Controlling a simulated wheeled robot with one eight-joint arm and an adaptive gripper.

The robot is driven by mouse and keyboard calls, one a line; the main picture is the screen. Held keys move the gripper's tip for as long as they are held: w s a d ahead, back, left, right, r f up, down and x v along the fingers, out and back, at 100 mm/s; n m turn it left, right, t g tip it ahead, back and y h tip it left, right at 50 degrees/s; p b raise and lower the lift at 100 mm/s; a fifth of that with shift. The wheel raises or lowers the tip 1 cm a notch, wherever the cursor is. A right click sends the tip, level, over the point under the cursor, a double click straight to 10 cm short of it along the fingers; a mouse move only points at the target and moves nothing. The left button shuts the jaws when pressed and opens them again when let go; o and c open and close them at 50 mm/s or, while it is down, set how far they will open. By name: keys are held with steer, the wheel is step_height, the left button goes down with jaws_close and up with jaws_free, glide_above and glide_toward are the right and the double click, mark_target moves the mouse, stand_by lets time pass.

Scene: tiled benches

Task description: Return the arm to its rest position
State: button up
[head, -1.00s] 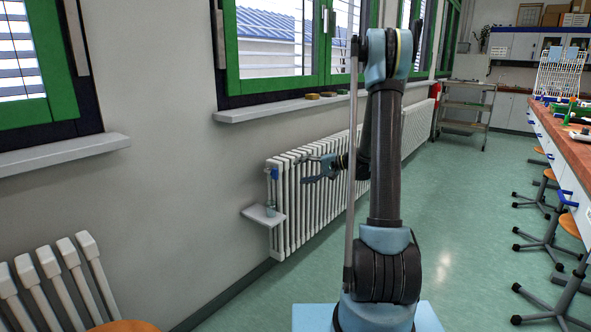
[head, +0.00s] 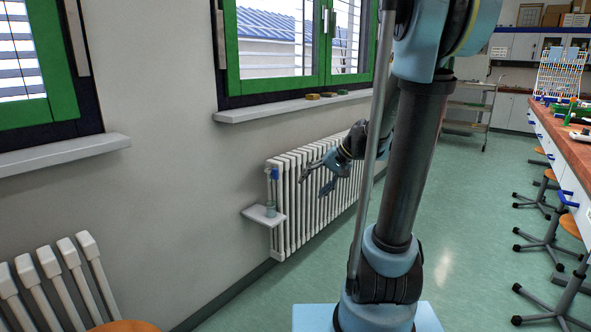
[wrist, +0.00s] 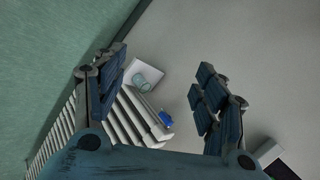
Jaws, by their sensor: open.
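My arm stands in the middle of the head view, with its upper part leaning toward the camera and out of the top of the picture. My gripper (head: 318,178) is in front of the white radiator (head: 296,190), pointing left and down. In the wrist view my gripper (wrist: 160,103) has its two blue-grey fingers wide apart with nothing between them touching either one. A small glass beaker (head: 270,209) stands on a white shelf (head: 256,217) at the radiator's near end; the beaker also shows in the wrist view (wrist: 140,82), apart from the fingers.
A blue valve knob (head: 274,173) sits at the radiator's end. A window sill (head: 285,106) with small objects runs above it. To the right are a bench (head: 570,145) and several stools. The green floor (head: 470,220) between is clear.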

steer(key=s+d+f+h, duration=0.2)
steer(key=s+d, duration=0.2)
steer(key=s, duration=0.3)
steer(key=s+d+f+n+h, duration=0.1)
steer(key=s+d+f+h, duration=0.2)
steer(key=s, duration=0.5)
steer(key=s+d+f+h, duration=0.2)
steer(key=s+d, duration=0.3)
steer(key=s, duration=0.3)
steer(key=shift+d+f+n+h, duration=0.2)
steer(key=shift+f+n+h, duration=0.1)
steer(key=shift+f, duration=0.15)
